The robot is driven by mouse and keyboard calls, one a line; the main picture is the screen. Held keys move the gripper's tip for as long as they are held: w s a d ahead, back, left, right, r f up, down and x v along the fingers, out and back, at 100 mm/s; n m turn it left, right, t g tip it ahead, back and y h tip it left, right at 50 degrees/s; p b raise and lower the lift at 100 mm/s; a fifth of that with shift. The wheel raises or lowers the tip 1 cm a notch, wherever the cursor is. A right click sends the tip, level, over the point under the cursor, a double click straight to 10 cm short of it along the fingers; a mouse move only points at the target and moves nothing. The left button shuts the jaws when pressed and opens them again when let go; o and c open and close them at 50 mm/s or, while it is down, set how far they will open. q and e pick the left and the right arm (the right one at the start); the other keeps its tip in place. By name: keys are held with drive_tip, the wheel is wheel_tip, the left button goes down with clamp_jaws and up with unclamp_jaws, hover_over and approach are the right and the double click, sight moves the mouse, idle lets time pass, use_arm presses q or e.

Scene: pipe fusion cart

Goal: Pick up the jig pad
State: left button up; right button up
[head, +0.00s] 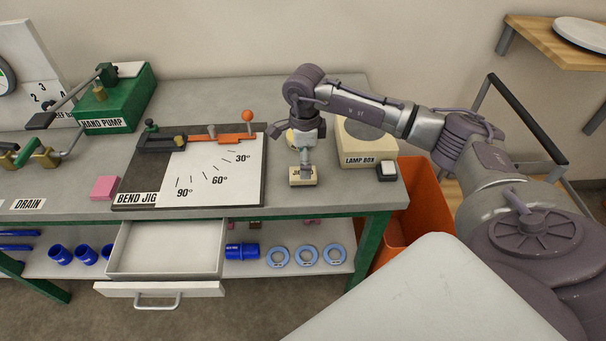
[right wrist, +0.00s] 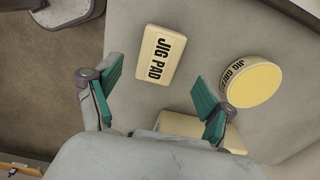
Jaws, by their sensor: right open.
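The jig pad (head: 303,182) is a small cream block lying on the grey bench top near its front edge, right of the bend jig board. In the right wrist view the jig pad (right wrist: 160,55) lies flat with its black label facing up. My right gripper (head: 305,163) appears over the pad in the head view. In the right wrist view its teal-lined fingers (right wrist: 160,100) are wide open and empty, with the pad between and beyond their tips. The gripper hides part of the pad's back side in the head view. My left gripper is out of view.
A round yellow-topped jig piece (right wrist: 253,86) stands behind the pad, close to one finger. The lamp box (head: 365,153) is at the right. The bend jig board (head: 250,185) is left, with a pink block (head: 105,188) beyond it. An open drawer (head: 165,250) juts out below.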

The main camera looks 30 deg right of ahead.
sight(295, 181)
drive_tip(key=f, duration=0.1)
drive_tip(key=f+p, duration=0.1)
drive_tip(key=f, duration=0.1)
drive_tip(key=shift+a+f+p, duration=0.25)
drive_tip(key=shift+f+p, duration=0.05)
drive_tip(key=shift+p, duration=0.1)
drive_tip(key=shift+f, duration=0.65)
drive_tip(key=c, duration=1.2)
